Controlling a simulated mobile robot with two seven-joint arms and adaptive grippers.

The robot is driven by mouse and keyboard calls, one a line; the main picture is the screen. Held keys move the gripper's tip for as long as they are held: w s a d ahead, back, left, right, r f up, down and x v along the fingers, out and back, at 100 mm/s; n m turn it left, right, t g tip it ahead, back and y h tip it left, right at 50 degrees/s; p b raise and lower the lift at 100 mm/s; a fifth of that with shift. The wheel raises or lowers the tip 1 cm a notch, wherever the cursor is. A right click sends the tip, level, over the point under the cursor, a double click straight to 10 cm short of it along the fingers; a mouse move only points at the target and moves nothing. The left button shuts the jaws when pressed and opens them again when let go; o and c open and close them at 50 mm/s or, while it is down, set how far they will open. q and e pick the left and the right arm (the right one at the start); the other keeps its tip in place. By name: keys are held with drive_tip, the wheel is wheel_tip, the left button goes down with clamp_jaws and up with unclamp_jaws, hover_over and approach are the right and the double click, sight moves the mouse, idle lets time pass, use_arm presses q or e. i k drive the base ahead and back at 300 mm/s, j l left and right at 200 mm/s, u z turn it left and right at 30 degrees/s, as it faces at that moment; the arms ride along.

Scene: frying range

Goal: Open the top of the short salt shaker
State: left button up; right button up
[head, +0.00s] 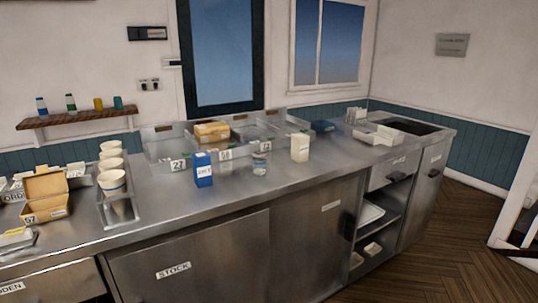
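A short, clear or pale cylinder (260,167) with a bluish band stands upright on the steel counter (165,193); it looks like the short salt shaker, but I cannot read a label on it. Whether its top is open or closed is too small to tell. A taller blue container (203,170) with a white label stands to its left. A cream-coloured container (299,148) stands to its right. All three are apart from each other. Neither of my grippers is in view.
Clear bins (165,155) with number tags stand behind the shaker. Stacked cups (112,180) and an open cardboard box (45,193) are at left. A wall shelf (80,117) holds small bottles. The counter's front strip is clear; wooden floor (440,245) is open at right.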

sight(257, 154)
drive_tip(key=i+l, duration=0.2)
drive_tip(key=l, duration=0.15)
drive_tip(key=i+l+u, duration=0.15)
drive_tip(key=i+l, duration=0.2)
drive_tip(key=l, duration=0.3)
drive_tip(key=i+l+u, duration=0.1)
drive_tip(key=l, duration=0.25)
drive_tip(key=i+l, duration=0.25)
drive_tip(key=l+u, duration=0.05)
drive_tip(key=l, duration=0.05)
